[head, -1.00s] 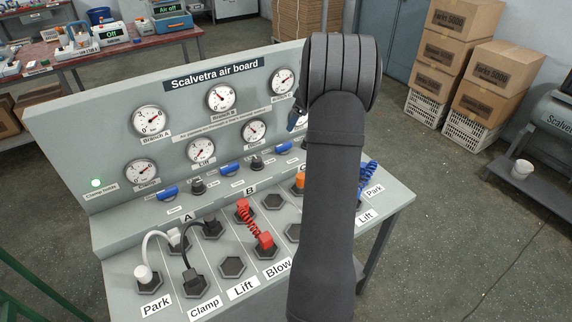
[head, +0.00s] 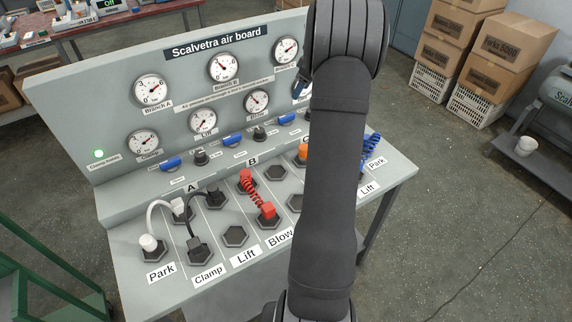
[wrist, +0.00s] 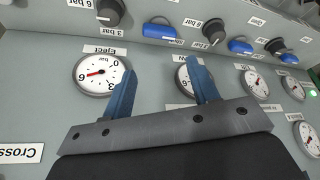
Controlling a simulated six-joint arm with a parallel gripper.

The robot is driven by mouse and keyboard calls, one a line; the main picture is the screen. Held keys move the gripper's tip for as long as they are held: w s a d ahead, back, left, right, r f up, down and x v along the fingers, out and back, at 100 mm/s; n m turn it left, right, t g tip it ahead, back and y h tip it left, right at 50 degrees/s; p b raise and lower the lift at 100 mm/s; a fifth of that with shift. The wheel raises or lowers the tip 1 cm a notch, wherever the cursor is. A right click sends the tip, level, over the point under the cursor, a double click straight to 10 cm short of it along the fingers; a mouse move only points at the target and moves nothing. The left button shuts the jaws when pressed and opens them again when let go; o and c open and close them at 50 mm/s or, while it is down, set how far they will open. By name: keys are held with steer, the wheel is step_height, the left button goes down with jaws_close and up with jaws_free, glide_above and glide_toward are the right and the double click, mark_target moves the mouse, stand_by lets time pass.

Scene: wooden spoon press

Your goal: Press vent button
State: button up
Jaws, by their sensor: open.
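My gripper (wrist: 161,66) is open and empty in the wrist view, its two blue fingers spread in front of the grey gauge board. The left finger overlaps the edge of the Eject gauge (wrist: 92,72); the right finger partly covers a second gauge (wrist: 183,80). In the head view only a bit of blue finger shows beside my dark arm. No readable vent label is in view, so I cannot tell which control is the vent button. Blue controls (wrist: 160,32) and black knobs (wrist: 213,30) line the ledge beyond the fingertips.
The air board (head: 120,72) stands on a grey bench with hexagonal sockets (head: 235,236). A white hose (head: 160,207), a black hose (head: 190,217), a red coiled hose (head: 256,195) and a blue coiled hose (head: 371,149) are plugged in. A green lamp (head: 99,153) is lit.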

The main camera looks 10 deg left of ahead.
steer(key=shift+d+f+y, duration=0.2)
steer(key=shift+f+y, duration=0.05)
steer(key=shift+y, duration=0.05)
steer(key=c, duration=0.7)
steer(key=d+f+y, duration=0.1)
steer(key=w+d+f+y, duration=0.1)
steer(key=shift+w+d+f+t+y, duration=0.15)
steer(key=shift+w+d+t+y, duration=0.1)
steer(key=shift+t+y, duration=0.05)
jaws_close()
steer(key=w+d+f+m+t+y, duration=0.1)
steer(key=w+d+f+m+t, duration=0.1)
steer(key=d, duration=0.7)
steer(key=w+d+f+m+t+y, duration=0.1)
steer(key=w+d+m+t, duration=0.1)
steer(key=w+d+t, duration=0.2)
steer(key=d+t, duration=0.3)
steer(key=d, duration=0.2)
steer(key=shift+w+d+f+m+y, duration=0.3)
steer(key=shift+f+y, duration=0.1)
